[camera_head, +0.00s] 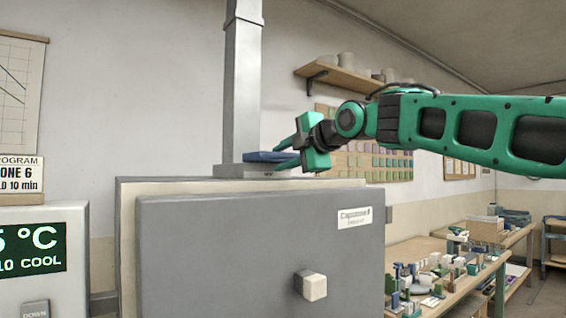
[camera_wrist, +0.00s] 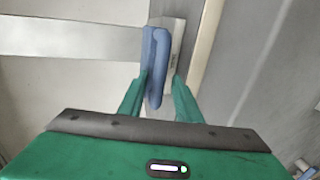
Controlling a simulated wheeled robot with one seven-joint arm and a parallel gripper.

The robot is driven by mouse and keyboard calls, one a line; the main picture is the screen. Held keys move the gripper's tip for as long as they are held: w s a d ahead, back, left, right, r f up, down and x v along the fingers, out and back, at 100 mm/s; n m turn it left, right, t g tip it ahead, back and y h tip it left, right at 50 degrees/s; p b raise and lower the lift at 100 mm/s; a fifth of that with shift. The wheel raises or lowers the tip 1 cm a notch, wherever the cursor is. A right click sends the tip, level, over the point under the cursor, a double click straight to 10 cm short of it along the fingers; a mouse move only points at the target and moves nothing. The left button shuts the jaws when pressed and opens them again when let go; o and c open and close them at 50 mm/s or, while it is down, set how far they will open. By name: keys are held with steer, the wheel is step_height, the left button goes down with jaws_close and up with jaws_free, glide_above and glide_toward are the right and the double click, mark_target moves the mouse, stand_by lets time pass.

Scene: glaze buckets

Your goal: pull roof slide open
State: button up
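The roof slide's blue handle (camera_head: 262,156) sits on a grey block (camera_head: 240,171) at the foot of the flue, on top of the kiln. The handle also shows in the wrist view (camera_wrist: 156,60) as a long blue loop. My gripper (camera_head: 277,158) reaches in from the right at the handle's height. In the wrist view my gripper's fingers (camera_wrist: 159,80) stand on either side of the handle's near end. A gap shows at the right finger; the left finger is very close to the handle, and I cannot tell whether it touches.
The grey square flue (camera_head: 243,80) rises behind the handle. The kiln's grey front (camera_head: 230,250) with a pale knob (camera_head: 311,285) stands below. A controller box (camera_head: 40,250) is at left. A cluttered table (camera_head: 480,280) and a wall shelf (camera_head: 345,80) are at right.

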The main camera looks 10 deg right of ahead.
steer(key=shift+s+r, duration=0.1)
steer(key=v, duration=1)
steer(key=shift+s+d, duration=0.2)
steer(key=s+d+f+m+g+h, duration=0.35)
steer(key=d+f+m, duration=0.55)
steer(key=f, duration=0.6)
steer(key=s+d+f+m+g+h, duration=0.3)
steer(key=d+f+m, duration=0.4)
steer(key=d+f, duration=0.55)
steer(key=s+d+f+m+g, duration=0.2)
steer(key=s+f+m, duration=0.5)
steer(key=s+f, duration=0.5)
steer(key=s+d+f+m+g, duration=0.2)
steer(key=s+f+m+g, duration=0.3)
steer(key=s+f, duration=0.7)
steer(key=s+m, duration=0.1)
steer(key=s, duration=0.3)
steer(key=shift+d+f+m, duration=0.2)
steer(key=shift+d+m, duration=0.15)
steer(key=shift+m, duration=0.05)
